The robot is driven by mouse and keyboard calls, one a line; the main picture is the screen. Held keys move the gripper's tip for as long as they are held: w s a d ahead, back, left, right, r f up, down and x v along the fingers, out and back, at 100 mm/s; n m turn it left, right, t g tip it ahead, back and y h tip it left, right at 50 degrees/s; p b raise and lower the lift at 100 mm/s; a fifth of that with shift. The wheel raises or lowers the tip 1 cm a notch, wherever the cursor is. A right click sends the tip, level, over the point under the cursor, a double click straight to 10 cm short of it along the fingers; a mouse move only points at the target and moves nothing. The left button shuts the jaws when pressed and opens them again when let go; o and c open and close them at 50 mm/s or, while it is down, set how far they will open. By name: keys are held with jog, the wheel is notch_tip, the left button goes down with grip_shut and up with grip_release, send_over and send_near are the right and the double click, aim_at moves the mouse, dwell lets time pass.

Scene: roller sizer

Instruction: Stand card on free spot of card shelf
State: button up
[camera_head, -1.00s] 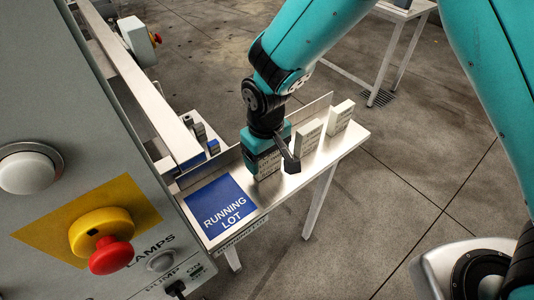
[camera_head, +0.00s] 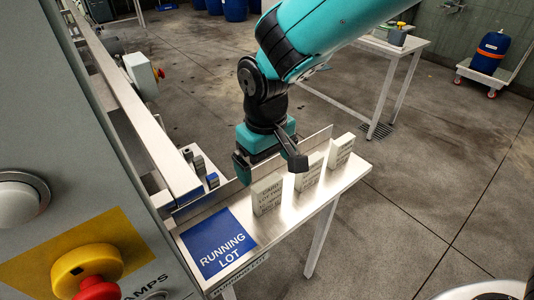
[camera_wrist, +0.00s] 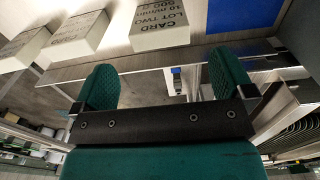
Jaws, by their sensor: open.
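Three pale block-like cards stand upright in a row on the metal card shelf (camera_head: 325,192). The near card (camera_head: 267,194) has printed text and stands beside the blue "RUNNING LOT" patch (camera_head: 219,242). The middle card (camera_head: 310,172) and the far card (camera_head: 341,151) stand to its right, spaced apart. My gripper (camera_head: 268,167) is open and empty, above and close behind the near card. In the wrist view, its green-padded fingers (camera_wrist: 164,80) are apart with nothing between them. A card reading "LOT TWO" (camera_wrist: 165,25) lies beyond the fingertips there.
A low upright plate (camera_head: 315,142) runs along the shelf's back edge. The grey machine panel with a red knob (camera_head: 97,288) fills the left. A white table (camera_head: 400,42) and a blue drum (camera_head: 489,52) stand farther back.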

jog(key=shift+r, duration=1.7)
jog(key=s+d+r+y, duration=0.2)
jog(key=s+d+r, duration=0.2)
jog(key=s+d, duration=0.2)
jog(key=s+d+r+y, duration=0.2)
jog(key=s+d+r, duration=0.2)
jog(key=s, duration=0.6)
jog(key=shift+s+d, duration=0.4)
jog(key=shift+d, duration=0.7)
jog(key=shift+c, duration=0.5)
